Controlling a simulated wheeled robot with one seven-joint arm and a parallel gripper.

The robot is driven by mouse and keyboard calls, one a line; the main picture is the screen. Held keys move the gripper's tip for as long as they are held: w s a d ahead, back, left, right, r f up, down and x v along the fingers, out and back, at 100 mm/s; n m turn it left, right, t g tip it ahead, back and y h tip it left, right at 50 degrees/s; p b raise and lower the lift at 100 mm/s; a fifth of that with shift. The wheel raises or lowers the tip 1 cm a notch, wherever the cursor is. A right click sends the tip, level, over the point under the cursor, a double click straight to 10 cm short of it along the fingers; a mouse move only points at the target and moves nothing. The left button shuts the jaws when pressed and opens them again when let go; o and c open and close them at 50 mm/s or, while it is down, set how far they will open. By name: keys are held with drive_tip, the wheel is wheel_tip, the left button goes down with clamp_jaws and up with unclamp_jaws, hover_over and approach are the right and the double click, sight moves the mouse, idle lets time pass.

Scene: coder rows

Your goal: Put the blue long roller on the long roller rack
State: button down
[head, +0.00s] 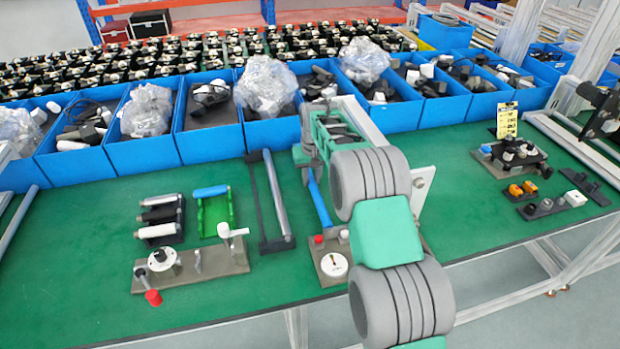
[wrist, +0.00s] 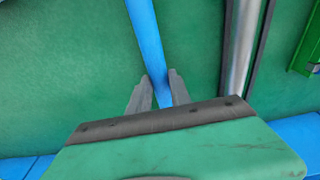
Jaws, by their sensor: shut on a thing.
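The blue long roller (head: 319,200) is a long thin blue bar over the green table, partly hidden by my arm in the head view. In the wrist view the blue long roller (wrist: 146,35) runs down between the fingers of my gripper (wrist: 158,92), which is shut on it. Whether the roller touches the table is unclear. The long roller rack (head: 259,205) is a dark frame to the left of the roller, with a silver long roller (head: 277,195) at its right side. In the wrist view the rack (wrist: 226,45) appears to the right of the blue roller.
A green rack (head: 201,218) with a short blue roller (head: 211,191) and a black rack with several rollers (head: 160,217) stand further left. A base with a white dial (head: 334,265) lies near the front. Blue bins (head: 143,155) line the back. Bare table lies at front left.

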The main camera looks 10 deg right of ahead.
sight(311, 177)
drive_tip(key=shift+r, duration=0.15)
drive_tip(key=shift+r+p, duration=1.35)
drive_tip(key=shift+r, duration=0.8)
